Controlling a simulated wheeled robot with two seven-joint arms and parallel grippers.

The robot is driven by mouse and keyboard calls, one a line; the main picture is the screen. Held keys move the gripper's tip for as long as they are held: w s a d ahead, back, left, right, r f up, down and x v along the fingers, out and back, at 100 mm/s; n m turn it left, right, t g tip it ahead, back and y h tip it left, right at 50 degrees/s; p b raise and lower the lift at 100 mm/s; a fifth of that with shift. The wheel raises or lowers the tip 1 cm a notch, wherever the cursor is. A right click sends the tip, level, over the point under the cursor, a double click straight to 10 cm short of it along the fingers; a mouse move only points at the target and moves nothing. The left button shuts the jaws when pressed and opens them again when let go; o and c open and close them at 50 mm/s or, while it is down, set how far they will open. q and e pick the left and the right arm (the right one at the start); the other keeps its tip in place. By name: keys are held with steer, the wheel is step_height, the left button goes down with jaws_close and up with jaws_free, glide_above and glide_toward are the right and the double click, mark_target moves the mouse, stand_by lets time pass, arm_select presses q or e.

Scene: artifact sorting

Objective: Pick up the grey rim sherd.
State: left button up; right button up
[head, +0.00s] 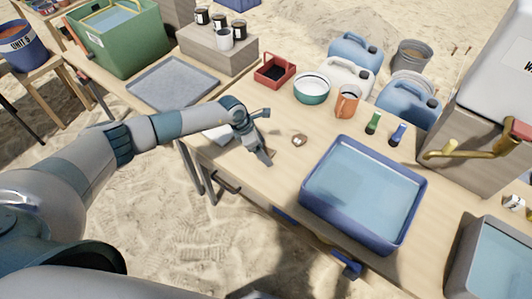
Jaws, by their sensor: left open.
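My left gripper (264,156) reaches in from the left over the wooden worktable (240,174), pointing down near its front left part. It is open, and its tips look close to the tabletop. A small brownish-grey piece (299,140) lies on the table just right of the gripper, apart from it. I cannot tell for certain whether this is the grey rim sherd. Another small brownish patch shows beside the fingertips, partly hidden by them. My right gripper is not in view.
A blue basin of water (418,206) stands to the right. Behind are a red tray (274,72), a green-rimmed bowl (311,89), an orange mug (347,102) and jerrycans (353,52).

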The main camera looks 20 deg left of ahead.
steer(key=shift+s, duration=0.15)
arm_select(q)
steer(key=c, duration=1)
steer(key=shift+c, duration=0.5)
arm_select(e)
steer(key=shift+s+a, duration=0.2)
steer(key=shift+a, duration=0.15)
arm_select(q)
steer(key=shift+r, duration=0.15)
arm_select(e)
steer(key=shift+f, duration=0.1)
